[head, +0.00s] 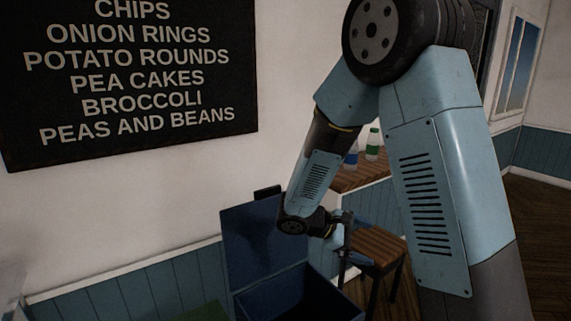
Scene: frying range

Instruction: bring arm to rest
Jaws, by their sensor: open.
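My gripper (345,257) is at the lower middle of the head view, at the end of my pale blue arm. It hangs over or in front of the right part of an open dark blue bin; I cannot tell its exact depth. The jaws point down, look open, and show nothing between them. My arm is bent, with its elbow high at the top right and its forearm reaching down to the left.
The blue bin (316,300) has its lid (262,242) raised against the wall. A wooden stool (377,246) stands behind it at right. Bottles (372,143) stand on a wooden counter (352,178). A menu board (130,75) hangs on the wall. Floor (545,225) shows at far right.

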